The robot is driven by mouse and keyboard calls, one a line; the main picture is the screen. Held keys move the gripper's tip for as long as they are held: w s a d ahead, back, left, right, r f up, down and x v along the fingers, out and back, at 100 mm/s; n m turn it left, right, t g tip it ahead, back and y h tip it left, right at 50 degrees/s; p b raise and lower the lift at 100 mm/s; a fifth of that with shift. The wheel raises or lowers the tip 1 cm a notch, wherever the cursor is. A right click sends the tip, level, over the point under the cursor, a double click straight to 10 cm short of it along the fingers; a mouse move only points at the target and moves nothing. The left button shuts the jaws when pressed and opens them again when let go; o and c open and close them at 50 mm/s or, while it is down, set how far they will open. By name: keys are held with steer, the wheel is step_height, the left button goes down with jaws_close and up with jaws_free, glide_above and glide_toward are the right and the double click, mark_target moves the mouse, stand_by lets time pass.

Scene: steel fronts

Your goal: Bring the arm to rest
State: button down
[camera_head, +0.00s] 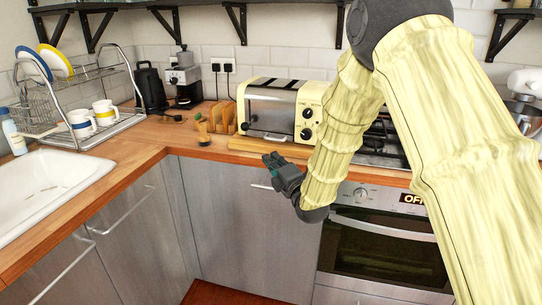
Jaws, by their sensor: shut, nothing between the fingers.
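My gripper (274,163) is at the end of my arm, which reaches in from the upper right under a pale yellow sleeve. It hangs in front of the wooden counter's edge, left of the oven and below the toaster. The fingers are dark, point up and to the left, and are shut with nothing seen between them. The wrist bends near the top of the steel cabinet fronts. My arm hides part of the hob and the wall behind it.
A cream toaster (282,106) stands on the wooden counter (135,150). A white sink (50,188) and a dish rack (85,130) with plates and mugs are at left. A kettle (151,88) and coffee machine (184,80) stand in the corner. The oven (380,255) is at right.

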steer(key=s+d+f+m+g+h+p, duration=0.25)
steer(key=s+d+f+m, duration=0.25)
steer(key=s+f, duration=0.4)
steer(key=s+d+f+m+g+h+p, duration=0.1)
steer(key=s+d+f+m+g+h, duration=0.2)
steer(key=s+d+f, duration=0.55)
steer(key=s+d+f+m+g+h+p, duration=0.1)
steer(key=s+d+f+m+g+p, duration=0.1)
steer(key=s+f+m, duration=0.75)
steer(key=s+d+f+m+g+h+p, duration=0.1)
steer(key=s+d+f+m+g, duration=0.1)
steer(key=s, duration=0.7)
steer(key=s+d+f+m+g+p, duration=0.1)
steer(key=s+d+f+m+g, duration=0.2)
steer(key=s, duration=0.7)
steer(key=s+d+f+m+g+h+p, duration=0.1)
steer(key=s+d+f+m+g+p, duration=0.1)
steer(key=s+f, duration=0.4)
steer(key=s+d+m+g, duration=0.1)
steer(key=s+g, duration=0.1)
steer(key=s, duration=0.2)
steer(key=shift+s+g+h, duration=0.2)
steer(key=shift+g+h, duration=0.15)
